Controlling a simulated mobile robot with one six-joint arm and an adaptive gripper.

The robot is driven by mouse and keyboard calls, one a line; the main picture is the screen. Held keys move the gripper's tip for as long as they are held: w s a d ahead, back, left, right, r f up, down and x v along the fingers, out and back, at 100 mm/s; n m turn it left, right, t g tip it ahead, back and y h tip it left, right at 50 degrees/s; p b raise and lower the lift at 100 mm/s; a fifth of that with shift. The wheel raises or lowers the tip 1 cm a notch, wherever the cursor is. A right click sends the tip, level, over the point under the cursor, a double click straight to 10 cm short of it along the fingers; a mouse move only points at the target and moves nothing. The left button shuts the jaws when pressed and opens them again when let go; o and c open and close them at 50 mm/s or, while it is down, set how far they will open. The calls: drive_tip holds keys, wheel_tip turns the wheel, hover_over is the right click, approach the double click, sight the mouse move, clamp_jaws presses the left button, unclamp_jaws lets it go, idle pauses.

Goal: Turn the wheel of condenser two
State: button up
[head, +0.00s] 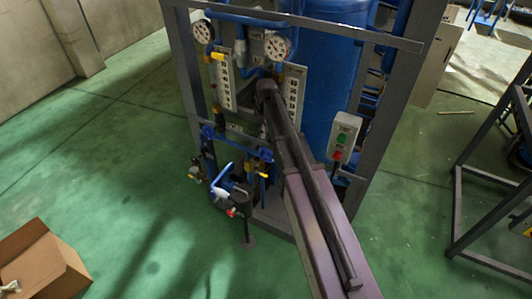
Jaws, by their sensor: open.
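A blue skid unit with a tall blue vessel (330,100) stands in a grey metal frame. Small blue valve handles show on its lower piping, one at the left (207,132) and one at the right (266,155). I cannot tell which wheel belongs to condenser two. My arm reaches up from the bottom right across the unit's front, and its far part drops behind the near link. My gripper (238,202) seems to be the dark shape low in front of the piping, close to a curved blue part (222,175). Contact with it cannot be made out.
Two round gauges (203,31) and white scale plates (292,92) sit above the piping. A switch box (343,137) with green and red buttons is on the right post. An open cardboard box (42,262) lies bottom left. A dark metal frame (456,205) stands right.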

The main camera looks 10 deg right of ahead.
sight(266, 149)
drive_tip(key=shift+f+b, duration=4.55)
drive_tip(key=shift+f, duration=0.3)
clamp_jaws()
